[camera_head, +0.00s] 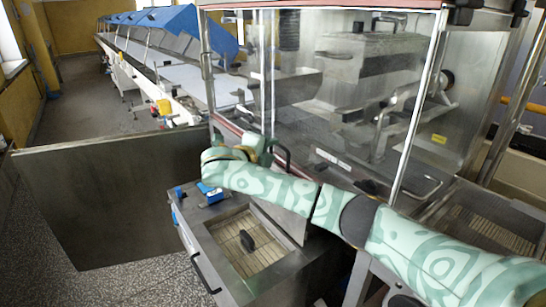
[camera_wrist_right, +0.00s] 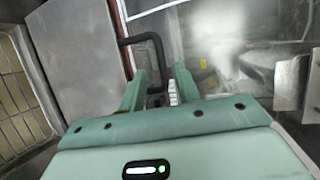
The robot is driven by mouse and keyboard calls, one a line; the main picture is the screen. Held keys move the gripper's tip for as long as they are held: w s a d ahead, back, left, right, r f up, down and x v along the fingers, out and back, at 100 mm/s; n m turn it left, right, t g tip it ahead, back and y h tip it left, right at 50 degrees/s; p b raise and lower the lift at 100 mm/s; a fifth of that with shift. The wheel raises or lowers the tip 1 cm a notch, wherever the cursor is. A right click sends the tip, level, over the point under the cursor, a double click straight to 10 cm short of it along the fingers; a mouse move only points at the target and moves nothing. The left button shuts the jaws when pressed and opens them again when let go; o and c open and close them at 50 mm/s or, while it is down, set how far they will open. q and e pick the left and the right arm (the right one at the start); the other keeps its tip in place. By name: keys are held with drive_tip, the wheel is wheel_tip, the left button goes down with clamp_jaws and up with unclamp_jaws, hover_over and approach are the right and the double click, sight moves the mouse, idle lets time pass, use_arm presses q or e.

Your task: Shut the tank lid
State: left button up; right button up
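The tank (camera_head: 215,247) is a steel box with a mesh top, low in the middle of the head view. A grey panel that looks like its lid (camera_head: 286,222) stands raised at the right of the mesh, partly hidden by my right arm. The panel also shows in the right wrist view (camera_wrist_right: 82,50). My right gripper (camera_head: 268,150) is above the tank by the glass cabinet. In the wrist view its fingers (camera_wrist_right: 158,78) are apart, with a black bar handle (camera_wrist_right: 143,39) between them. I cannot tell whether they touch it or what the handle is fixed to. My left gripper is out of view.
The glass cabinet (camera_head: 335,95) stands close behind my right arm. A big dark metal panel (camera_head: 120,195) is at the left. A conveyor with blue covers (camera_head: 170,20) runs into the background. The floor (camera_head: 35,235) at lower left is clear.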

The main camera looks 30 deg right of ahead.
sight(278, 147)
drive_tip(key=shift+b+x, duration=0.5)
drive_tip(key=shift+x, duration=1)
drive_tip(key=shift+r, duration=0.1)
clamp_jaws()
drive_tip(key=shift+a, duration=0.1)
